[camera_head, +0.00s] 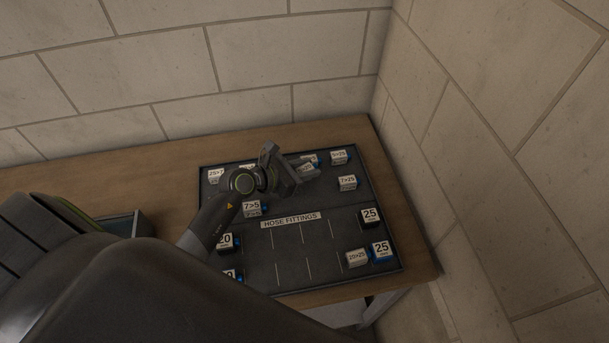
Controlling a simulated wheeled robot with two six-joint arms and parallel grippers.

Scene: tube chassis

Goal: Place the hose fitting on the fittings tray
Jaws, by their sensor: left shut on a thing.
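The fittings tray (335,222) is a dark, flat tray on the wooden bench, with a "HOSE FITTINGS" strip across its middle. My left gripper (303,174) is over the rear middle of the tray. It is shut on a hose fitting (307,168), which is largely hidden by the fingers; a pale labelled face shows beside them. I cannot tell whether this fitting touches the tray. My right gripper is not in view.
Other labelled fittings stand on the tray: "7>5" (251,206), "7>25" (347,183), one behind it (339,157), and "25" pieces (381,250) at right. The tray's front middle is clear. Stone walls (480,130) close off the back and right of the bench (120,182).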

